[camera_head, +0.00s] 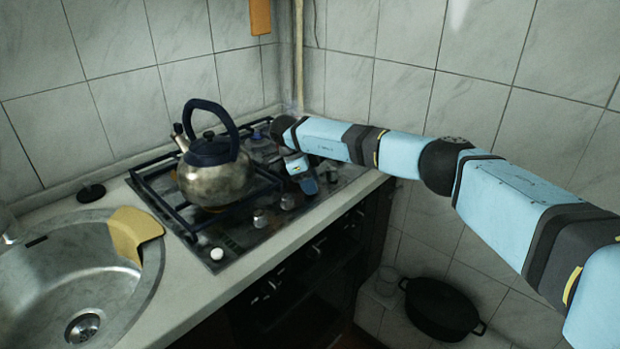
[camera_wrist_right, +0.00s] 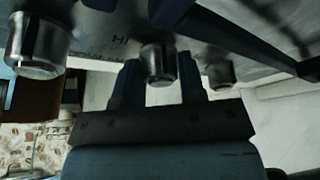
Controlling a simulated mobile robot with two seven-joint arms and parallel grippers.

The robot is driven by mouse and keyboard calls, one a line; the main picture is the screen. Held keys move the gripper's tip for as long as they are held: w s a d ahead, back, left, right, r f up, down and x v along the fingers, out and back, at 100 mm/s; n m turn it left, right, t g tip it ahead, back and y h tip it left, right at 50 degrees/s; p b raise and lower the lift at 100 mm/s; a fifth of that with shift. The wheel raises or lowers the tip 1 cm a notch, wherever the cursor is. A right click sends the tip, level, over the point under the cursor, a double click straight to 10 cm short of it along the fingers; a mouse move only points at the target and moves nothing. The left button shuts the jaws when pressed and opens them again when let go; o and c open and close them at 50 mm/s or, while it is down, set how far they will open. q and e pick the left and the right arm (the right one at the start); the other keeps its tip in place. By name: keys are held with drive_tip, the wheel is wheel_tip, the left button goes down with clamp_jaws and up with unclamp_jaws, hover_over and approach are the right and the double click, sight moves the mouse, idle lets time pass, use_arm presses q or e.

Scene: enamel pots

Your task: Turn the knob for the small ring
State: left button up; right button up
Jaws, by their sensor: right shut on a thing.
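The stove top (camera_head: 240,238) has a row of metal knobs along its front right edge. One knob (camera_head: 261,220) and another knob (camera_head: 287,202) show clear of my right gripper (camera_head: 307,183). My right gripper points down at the row near its far end. In the right wrist view a middle knob (camera_wrist_right: 158,62) sits between the two fingers of my right gripper (camera_wrist_right: 160,80), which is shut on it. A knob stands on each side of it, a left one (camera_wrist_right: 38,45) and a right one (camera_wrist_right: 220,72). The small ring cannot be made out. My left gripper is out of view.
A metal kettle (camera_head: 214,180) with a dark handle stands on the stove's dark grate (camera_head: 190,233). A black pan (camera_head: 440,310) lies on the floor. Tiled walls close in behind.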

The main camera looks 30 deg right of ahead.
drive_tip(key=shift+m, duration=0.7)
drive_tip(key=o, duration=0.9)
drive_tip(key=p+v, duration=0.1)
drive_tip(key=v, duration=1.2)
drive_tip(key=shift+w+d+r, duration=0.2)
drive_tip(key=shift+w+r, duration=0.2)
drive_tip(key=shift+r, duration=0.05)
